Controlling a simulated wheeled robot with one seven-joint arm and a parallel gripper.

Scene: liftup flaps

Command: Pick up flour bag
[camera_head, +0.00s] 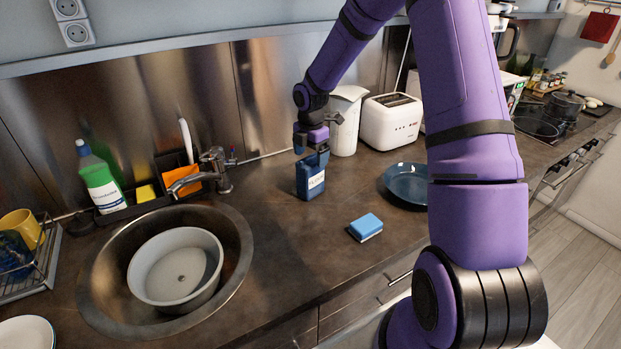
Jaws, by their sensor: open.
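The flour bag (312,183) looks like a small dark blue pack with a white label, though the label text is too small to read surely. It stands upright on the dark counter, right of the sink. My gripper (312,150) is right at the top of the bag, pointing down, with its jaws open. The fingers partly cover the bag's top edge. I cannot tell whether they touch the bag or straddle it.
A blue sponge (366,227) lies in front of the bag, and a dark blue plate (405,186) is to the right. A white jug (346,122) and toaster (391,122) stand behind. The faucet (210,170) and sink (236,222) are left.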

